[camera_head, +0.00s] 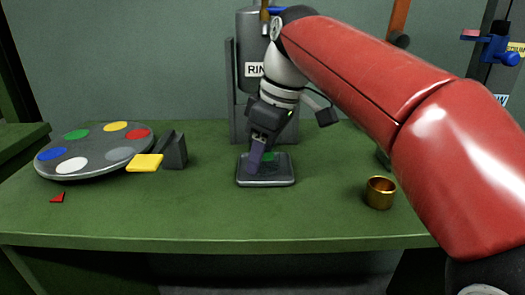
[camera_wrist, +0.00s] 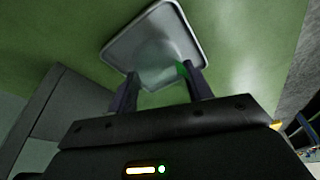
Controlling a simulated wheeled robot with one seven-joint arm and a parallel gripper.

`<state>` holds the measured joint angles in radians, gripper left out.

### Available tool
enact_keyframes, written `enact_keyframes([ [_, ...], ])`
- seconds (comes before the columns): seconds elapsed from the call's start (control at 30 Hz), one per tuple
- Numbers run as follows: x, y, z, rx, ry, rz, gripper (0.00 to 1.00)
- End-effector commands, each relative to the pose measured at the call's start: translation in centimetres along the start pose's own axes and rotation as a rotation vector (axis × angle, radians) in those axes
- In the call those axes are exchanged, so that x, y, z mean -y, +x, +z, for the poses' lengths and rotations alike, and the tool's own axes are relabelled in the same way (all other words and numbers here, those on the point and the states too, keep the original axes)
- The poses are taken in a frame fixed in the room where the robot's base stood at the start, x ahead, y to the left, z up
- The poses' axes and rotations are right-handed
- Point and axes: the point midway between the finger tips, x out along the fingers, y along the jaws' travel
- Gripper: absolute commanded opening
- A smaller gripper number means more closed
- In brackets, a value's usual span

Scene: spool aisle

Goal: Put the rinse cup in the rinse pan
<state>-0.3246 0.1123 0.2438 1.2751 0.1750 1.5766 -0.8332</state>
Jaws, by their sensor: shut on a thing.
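The rinse pan (camera_head: 285,181) is a small grey square tray with a raised rim on the green bench, in front of a grey rinse station. It also shows in the wrist view (camera_wrist: 121,45). My gripper (camera_head: 260,152) points down over the pan. In the wrist view, my gripper's dark fingers (camera_wrist: 158,90) stand apart on either side of a pale, see-through, cup-like thing (camera_wrist: 155,62), which looks like the rinse cup. A small green patch shows beside the right finger. I cannot tell whether the cup touches the pan floor.
A brass cup (camera_head: 380,194) stands on the right of the bench. A round palette (camera_head: 60,173) with several coloured discs lies at the left. Beside it are a yellow block (camera_head: 145,163), a dark wedge-like block (camera_head: 174,152) and a small red piece (camera_head: 57,197). The front middle is clear.

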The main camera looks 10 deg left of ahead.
Motion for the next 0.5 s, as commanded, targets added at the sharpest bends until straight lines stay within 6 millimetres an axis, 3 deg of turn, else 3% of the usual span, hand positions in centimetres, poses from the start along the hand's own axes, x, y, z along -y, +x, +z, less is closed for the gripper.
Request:
enact_keyframes([
  [0.17, 0.0, 0.36, 0.11, 0.0, 0.0, 0.0, 0.28],
  [0.2, -0.01, 0.32, 0.09, 0.0, 0.0, 0.0, 0.53],
  [0.27, 0.0, 0.28, 0.08, 0.0, 0.0, 0.0, 0.59],
  [0.5, 0.0, 0.25, 0.07, 0.0, 0.0, 0.0, 0.59],
])
